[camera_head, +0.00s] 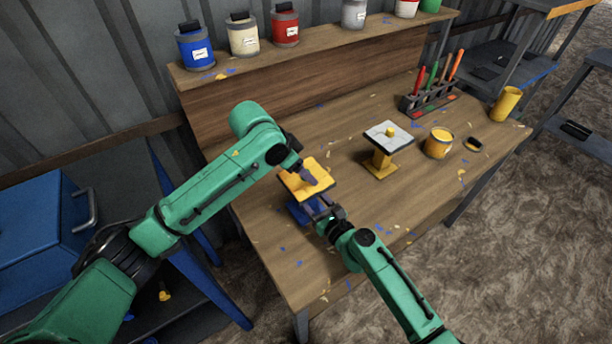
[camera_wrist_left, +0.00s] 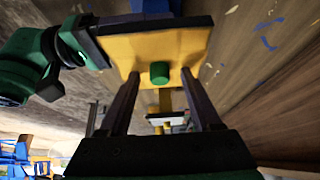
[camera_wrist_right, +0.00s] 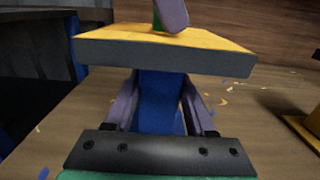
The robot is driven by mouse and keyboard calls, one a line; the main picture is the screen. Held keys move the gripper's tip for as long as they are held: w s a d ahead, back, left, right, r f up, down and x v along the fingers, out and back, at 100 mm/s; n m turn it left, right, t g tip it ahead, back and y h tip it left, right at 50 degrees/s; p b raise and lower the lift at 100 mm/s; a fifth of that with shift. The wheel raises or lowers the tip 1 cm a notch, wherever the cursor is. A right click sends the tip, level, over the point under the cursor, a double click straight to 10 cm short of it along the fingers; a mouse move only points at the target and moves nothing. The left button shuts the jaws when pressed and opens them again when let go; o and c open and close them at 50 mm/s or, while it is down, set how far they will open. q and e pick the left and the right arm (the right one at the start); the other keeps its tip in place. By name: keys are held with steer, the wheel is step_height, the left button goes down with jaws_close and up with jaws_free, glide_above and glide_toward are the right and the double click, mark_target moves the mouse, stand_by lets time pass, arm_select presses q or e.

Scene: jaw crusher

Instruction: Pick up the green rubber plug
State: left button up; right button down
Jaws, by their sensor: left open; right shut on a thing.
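The green rubber plug (camera_wrist_left: 160,72) stands on the yellow top of a stand (camera_head: 318,182). A green sliver of it (camera_wrist_right: 157,24) shows behind a finger in the right wrist view; in the head view I cannot make it out. My left gripper (camera_head: 309,177) is open above the yellow top. In the left wrist view its fingers (camera_wrist_left: 160,80) are on either side of the plug, with gaps visible. My right gripper (camera_head: 320,209) is shut on the stand's blue post (camera_wrist_right: 160,105), below the yellow top.
A second stand (camera_head: 387,135) with a white top and yellow knob, a yellow paint can (camera_head: 438,143) and a rack of tools (camera_head: 428,98) stand farther right on the wooden bench (camera_head: 275,260). Paint cans (camera_head: 195,46) line the raised shelf. The bench's front is mostly clear.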

arm_select(q)
jaws_close()
step_height(320, 180, up, 10)
arm_select(e)
steer(key=shift+c, duration=0.8)
jaws_free()
steer(key=v, duration=1.2)
steer(key=shift+f, duration=0.1)
